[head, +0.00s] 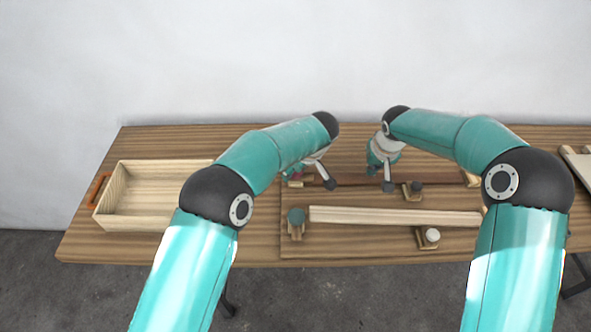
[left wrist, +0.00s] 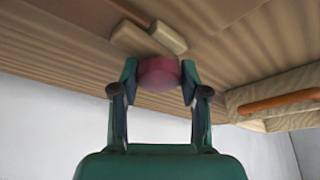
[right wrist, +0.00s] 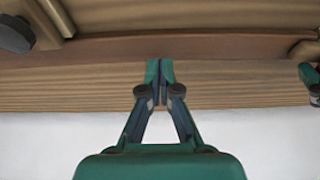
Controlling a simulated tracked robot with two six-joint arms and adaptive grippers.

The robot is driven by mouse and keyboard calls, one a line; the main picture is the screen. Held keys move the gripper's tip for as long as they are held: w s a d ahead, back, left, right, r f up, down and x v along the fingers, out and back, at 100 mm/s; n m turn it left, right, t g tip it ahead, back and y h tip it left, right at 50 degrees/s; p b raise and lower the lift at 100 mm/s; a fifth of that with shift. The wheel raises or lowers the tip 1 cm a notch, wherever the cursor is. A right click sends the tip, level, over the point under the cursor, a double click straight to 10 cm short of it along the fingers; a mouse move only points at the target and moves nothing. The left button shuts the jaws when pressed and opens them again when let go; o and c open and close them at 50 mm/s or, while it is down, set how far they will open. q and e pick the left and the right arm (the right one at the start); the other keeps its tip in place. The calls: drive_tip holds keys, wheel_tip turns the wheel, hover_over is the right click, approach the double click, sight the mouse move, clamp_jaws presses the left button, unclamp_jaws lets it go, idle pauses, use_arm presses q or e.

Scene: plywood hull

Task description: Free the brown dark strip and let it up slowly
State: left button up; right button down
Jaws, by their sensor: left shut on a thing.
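The brown dark strip (head: 352,179) lies along the back of the board, and its long edge crosses the right wrist view (right wrist: 225,48). My left gripper (head: 312,180) is at the strip's left end, shut on a maroon knob (left wrist: 158,72). Two pale wooden clamp pieces (left wrist: 165,37) show beside this knob; whether they touch the strip is hidden. My right gripper (right wrist: 160,70) has its fingertips together at the strip's near side in its wrist view; I cannot tell whether they touch it. A dark-knobbed clamp (head: 415,188) sits by the strip further right.
An open wooden crate (head: 120,198) stands at the left of the table. Pale boards (head: 579,165) lie at the right edge.

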use_arm(q)
drive_tip(key=shift+d, duration=0.2)
use_arm(e)
drive_tip(key=shift+f, duration=0.2)
drive_tip(key=shift+f, duration=0.6)
use_arm(q)
drive_tip(key=shift+d+f, duration=0.1)
use_arm(e)
drive_tip(key=shift+f, duration=0.15)
use_arm(q)
drive_tip(key=shift+s, duration=0.1)
use_arm(e)
drive_tip(key=shift+f, duration=0.15)
use_arm(q)
drive_tip(key=shift+m+t+h, duration=0.3)
drive_tip(key=shift+m+h, duration=0.3)
drive_tip(key=shift+m, duration=1.6)
use_arm(e)
drive_tip(key=shift+f, duration=0.1)
use_arm(q)
drive_tip(key=shift+m+h, duration=0.5)
drive_tip(key=shift+m, duration=0.2)
use_arm(e)
drive_tip(key=shift+s, duration=0.1)
